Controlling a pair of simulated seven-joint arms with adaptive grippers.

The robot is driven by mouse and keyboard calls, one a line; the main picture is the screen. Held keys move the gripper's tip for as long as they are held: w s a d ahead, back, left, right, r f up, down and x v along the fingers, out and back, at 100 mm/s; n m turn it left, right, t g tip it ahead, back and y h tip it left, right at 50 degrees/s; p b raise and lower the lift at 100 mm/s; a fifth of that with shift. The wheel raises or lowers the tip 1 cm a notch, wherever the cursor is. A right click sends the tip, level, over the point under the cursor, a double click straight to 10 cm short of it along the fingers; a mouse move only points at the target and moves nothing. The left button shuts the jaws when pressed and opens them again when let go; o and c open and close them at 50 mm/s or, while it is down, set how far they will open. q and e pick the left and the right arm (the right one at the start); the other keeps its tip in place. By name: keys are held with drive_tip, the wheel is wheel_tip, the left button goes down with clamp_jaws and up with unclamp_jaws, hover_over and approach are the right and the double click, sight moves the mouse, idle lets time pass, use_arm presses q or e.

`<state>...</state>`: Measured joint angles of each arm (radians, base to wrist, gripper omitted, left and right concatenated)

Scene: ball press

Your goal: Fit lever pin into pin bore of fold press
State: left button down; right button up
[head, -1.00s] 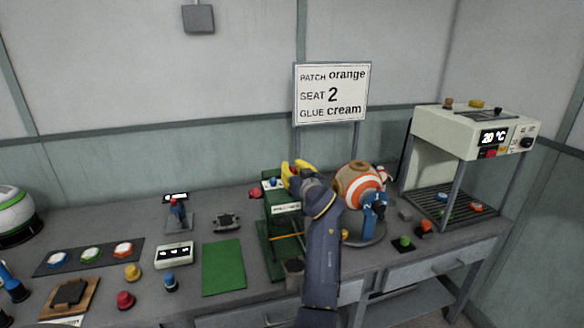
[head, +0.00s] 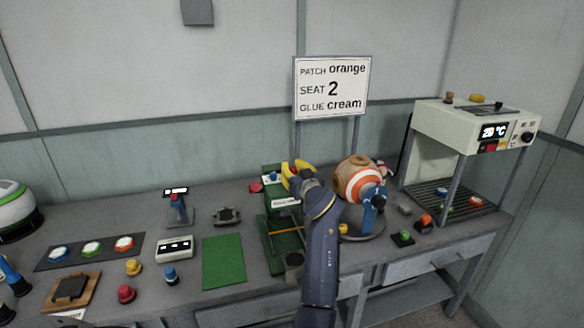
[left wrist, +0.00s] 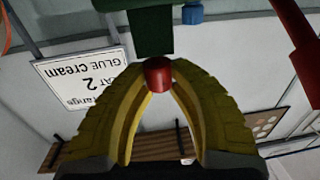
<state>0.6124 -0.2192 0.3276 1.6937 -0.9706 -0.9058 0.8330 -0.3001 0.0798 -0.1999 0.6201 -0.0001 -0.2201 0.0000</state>
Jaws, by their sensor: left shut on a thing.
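The green fold press (head: 284,225) stands on the bench near the middle, with a pale label on its front. My left gripper (head: 288,174) has yellow fingers and is at the upper part of the press. In the left wrist view, its fingertips (left wrist: 158,84) are shut on a short red cylinder, which appears to be the lever pin (left wrist: 158,73). The pin's far end meets or overlaps a dark green part of the press (left wrist: 152,32); I cannot tell whether it is inside a bore. The bore is hidden. My right gripper is not in view.
An orange-and-white ball (head: 361,181) on a stand is close to the right of my left arm. A sign (head: 331,88) stands behind. A green mat (head: 224,262) lies left of the press. A pale machine (head: 462,130) stands at the right end.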

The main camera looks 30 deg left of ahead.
sight(292, 167)
use_arm(q)
drive_tip(key=shift+f, duration=0.55)
drive_tip(key=c, duration=1.2)
unclamp_jaws()
drive_tip(key=shift+r, duration=0.1)
wheel_tip(292, 167, up, 10)
drive_tip(key=shift+f, duration=0.1)
